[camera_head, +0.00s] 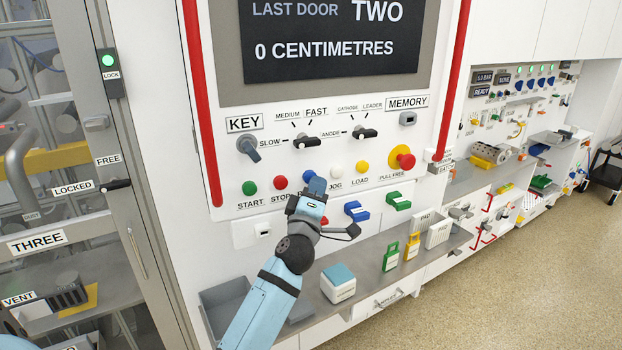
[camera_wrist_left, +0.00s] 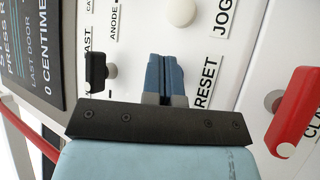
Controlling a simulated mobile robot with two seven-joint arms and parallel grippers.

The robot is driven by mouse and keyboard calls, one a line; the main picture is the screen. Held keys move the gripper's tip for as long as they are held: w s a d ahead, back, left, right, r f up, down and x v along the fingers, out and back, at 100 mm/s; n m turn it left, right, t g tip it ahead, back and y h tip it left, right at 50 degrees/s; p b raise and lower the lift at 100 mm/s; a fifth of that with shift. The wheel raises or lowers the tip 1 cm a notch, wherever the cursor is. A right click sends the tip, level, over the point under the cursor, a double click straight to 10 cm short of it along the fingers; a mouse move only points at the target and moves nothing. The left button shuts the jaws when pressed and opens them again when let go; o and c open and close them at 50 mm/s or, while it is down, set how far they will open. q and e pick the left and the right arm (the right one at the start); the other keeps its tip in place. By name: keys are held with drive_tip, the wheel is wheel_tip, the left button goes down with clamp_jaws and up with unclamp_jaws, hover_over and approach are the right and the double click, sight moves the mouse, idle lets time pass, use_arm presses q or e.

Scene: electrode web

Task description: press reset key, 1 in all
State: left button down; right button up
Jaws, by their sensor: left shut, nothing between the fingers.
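The blue reset key (camera_head: 309,175) is a round button on the white panel, between the red STOP button and the white JOG button (camera_head: 335,171). The RESET label shows in the left wrist view beside my fingers, which hide the key there. My left gripper (camera_head: 317,185) is shut with nothing in it, its blue fingertips just below and in front of the key in the head view. In the left wrist view the closed fingers (camera_wrist_left: 165,72) point at the panel beside the label. I cannot tell whether they touch the key. My right gripper is not in view.
Other controls sit close by: the green START button (camera_head: 249,187), red STOP button (camera_head: 280,182), yellow LOAD button (camera_head: 362,167) and red PULL FREE knob (camera_head: 403,158). Selector knobs are above. A red clamp handle (camera_wrist_left: 295,110) shows in the left wrist view. A grey shelf runs below.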

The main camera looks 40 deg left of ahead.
use_arm(q)
drive_tip(key=shift+w+a, duration=0.2)
drive_tip(key=shift+a, duration=0.15)
idle(0.3)
drive_tip(key=shift+d, duration=0.1)
drive_tip(key=shift+s+d+p, duration=0.3)
drive_tip(key=shift+s+d, duration=0.15)
drive_tip(key=shift+d, duration=0.25)
drive_tip(key=s+d, duration=0.1)
drive_tip(key=d, duration=0.2)
drive_tip(key=s+d, duration=0.1)
drive_tip(key=shift+s+d+p, duration=0.15)
drive_tip(key=shift+s+p, duration=0.15)
drive_tip(key=shift+p, duration=0.1)
idle(0.9)
